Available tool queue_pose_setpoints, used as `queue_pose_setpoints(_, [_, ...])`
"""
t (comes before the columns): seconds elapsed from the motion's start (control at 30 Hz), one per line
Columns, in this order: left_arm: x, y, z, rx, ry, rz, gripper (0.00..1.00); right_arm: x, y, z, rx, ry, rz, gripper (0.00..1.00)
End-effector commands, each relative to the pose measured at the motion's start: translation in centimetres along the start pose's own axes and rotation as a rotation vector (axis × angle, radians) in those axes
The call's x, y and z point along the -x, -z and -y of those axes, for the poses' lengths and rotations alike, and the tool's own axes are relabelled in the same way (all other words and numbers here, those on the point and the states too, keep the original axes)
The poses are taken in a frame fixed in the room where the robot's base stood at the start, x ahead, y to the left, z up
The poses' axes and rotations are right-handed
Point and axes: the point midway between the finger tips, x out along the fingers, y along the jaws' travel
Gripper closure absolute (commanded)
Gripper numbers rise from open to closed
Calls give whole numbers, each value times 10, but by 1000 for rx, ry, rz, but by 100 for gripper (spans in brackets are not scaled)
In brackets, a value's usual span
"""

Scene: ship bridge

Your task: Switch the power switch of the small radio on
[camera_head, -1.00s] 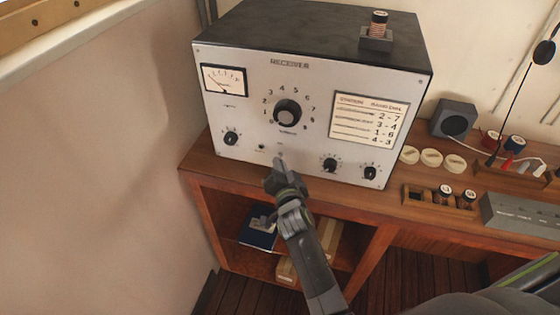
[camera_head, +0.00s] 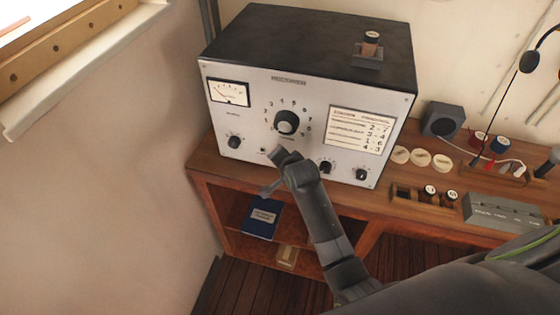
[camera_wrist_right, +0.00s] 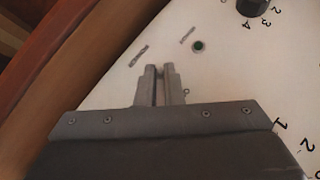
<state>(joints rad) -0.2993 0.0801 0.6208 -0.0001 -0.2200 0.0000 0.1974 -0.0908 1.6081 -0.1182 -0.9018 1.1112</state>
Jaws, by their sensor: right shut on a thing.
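The small radio (camera_head: 310,143) is a box with a dark top and a pale front panel, standing on the wooden desk. Its front carries a meter, a large numbered dial and several knobs. My right gripper (camera_head: 284,157) is at the lower middle of this panel, below the dial. In the right wrist view my right gripper (camera_wrist_right: 160,70) has its two fingers close together at the panel, shut on the power switch, which they mostly hide. A small round green lamp (camera_wrist_right: 198,46) sits just beyond the fingertips. The switch's position cannot be made out. My left gripper is out of view.
The wooden desk (camera_head: 205,160) has an open shelf below with a blue book (camera_head: 263,218). Right of the radio are pale round discs (camera_head: 421,158), a dark speaker box (camera_head: 443,119) and a grey box (camera_head: 500,212). A coil block (camera_head: 368,58) stands on the radio.

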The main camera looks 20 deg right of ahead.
Motion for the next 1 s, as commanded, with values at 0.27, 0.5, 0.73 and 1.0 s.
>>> queue_pose_setpoints(0.27, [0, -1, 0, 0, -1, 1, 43, 0, 3, 3, -31, -39, 49, 100])
queue_pose_setpoints(0.5, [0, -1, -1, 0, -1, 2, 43, 0, 3, 3, -37, -45, 57, 100])
queue_pose_setpoints(0.73, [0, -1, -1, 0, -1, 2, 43, 0, 3, 3, -37, -45, 57, 100])
queue_pose_setpoints(1.0, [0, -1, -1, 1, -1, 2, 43, 0, 3, 3, -37, -45, 57, 71])
